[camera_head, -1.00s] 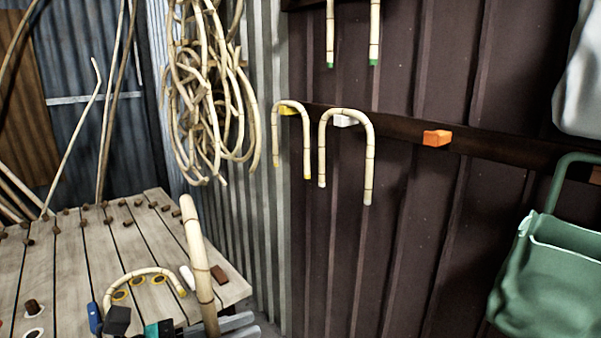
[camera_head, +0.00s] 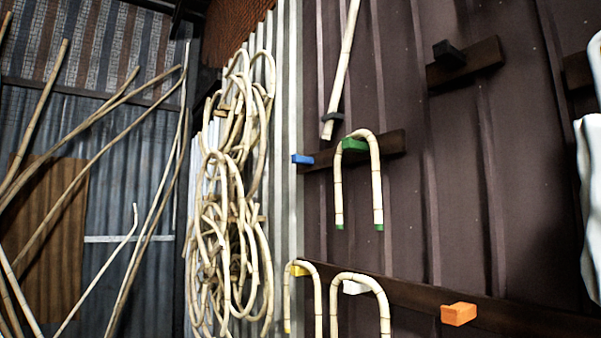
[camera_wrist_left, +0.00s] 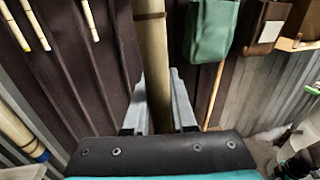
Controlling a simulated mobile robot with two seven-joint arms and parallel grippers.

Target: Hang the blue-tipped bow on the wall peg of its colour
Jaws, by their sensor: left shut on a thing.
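In the left wrist view my left gripper (camera_wrist_left: 158,100) is shut on a thick pale rattan rod (camera_wrist_left: 153,55), the bow. A second rattan length at the lower left ends in a blue tip (camera_wrist_left: 41,156). It looks like the bow's other leg; the bend joining them is out of view. In the head view the blue peg (camera_head: 302,159) sticks out bare from the left end of a short dark rail on the brown wall. Neither gripper shows in the head view, so the distance from bow to peg cannot be told.
A green-tipped bow (camera_head: 376,190) hangs on the green peg (camera_head: 355,145), right of the blue one. Yellow (camera_head: 300,270) and white (camera_head: 355,287) pegs below hold bows. The orange peg (camera_head: 458,314) is bare. Rattan coils (camera_head: 235,215) hang at left; a straight rod (camera_head: 343,65) is above.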

